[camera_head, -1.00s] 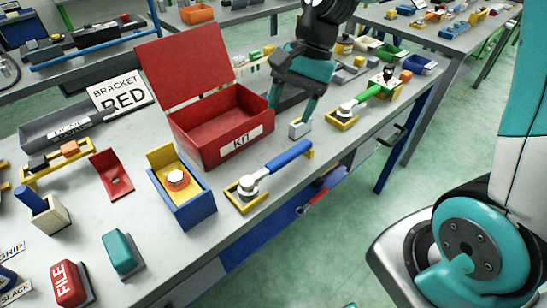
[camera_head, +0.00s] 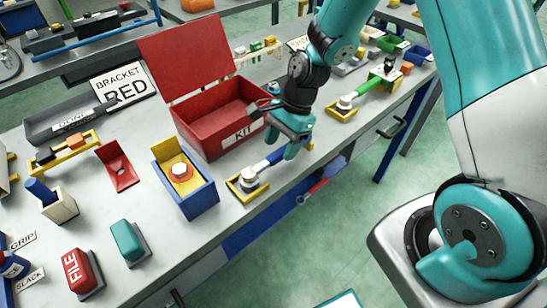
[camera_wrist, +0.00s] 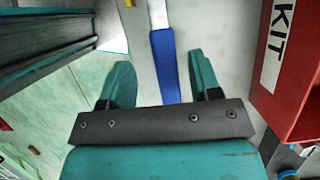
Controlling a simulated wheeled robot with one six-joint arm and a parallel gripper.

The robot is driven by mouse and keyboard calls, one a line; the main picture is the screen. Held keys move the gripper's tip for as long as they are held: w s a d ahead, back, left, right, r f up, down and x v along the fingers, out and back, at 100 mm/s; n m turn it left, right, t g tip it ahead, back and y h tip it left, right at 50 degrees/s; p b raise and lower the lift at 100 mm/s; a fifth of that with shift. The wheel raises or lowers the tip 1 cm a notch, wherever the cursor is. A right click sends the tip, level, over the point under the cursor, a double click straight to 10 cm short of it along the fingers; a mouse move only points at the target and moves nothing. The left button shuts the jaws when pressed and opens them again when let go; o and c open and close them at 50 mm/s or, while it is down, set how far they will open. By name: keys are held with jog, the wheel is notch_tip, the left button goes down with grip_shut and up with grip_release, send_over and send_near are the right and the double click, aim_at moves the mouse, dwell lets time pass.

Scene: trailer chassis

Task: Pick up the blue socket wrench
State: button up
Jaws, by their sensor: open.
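The blue socket wrench (camera_head: 266,164) lies on the workbench in front of the red kit box, its metal head in a yellow cradle (camera_head: 236,186) and its handle running to the upper right. My gripper (camera_head: 291,151) is at the handle and hides part of it in the head view. In the wrist view my gripper (camera_wrist: 160,61) is open and empty, with the blue handle (camera_wrist: 169,68) between its fingers in the picture, nearer the right one. I cannot tell how high the fingertips are above the handle.
The red kit box (camera_head: 212,131) with raised lid stands close behind the wrench. A blue-and-yellow box (camera_head: 201,205) stands left of it. A green-handled wrench (camera_head: 368,86) lies farther right. The bench's front edge is close to the wrench.

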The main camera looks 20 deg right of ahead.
aim_at(278, 153)
jog(key=x, duration=0.1)
jog(key=p+x, duration=0.1)
jog(key=x, duration=0.3)
jog(key=shift+w+d+f, duration=0.2)
jog(key=shift+w+d, duration=0.05)
jog(key=shift+w, duration=0.05)
grip_shut()
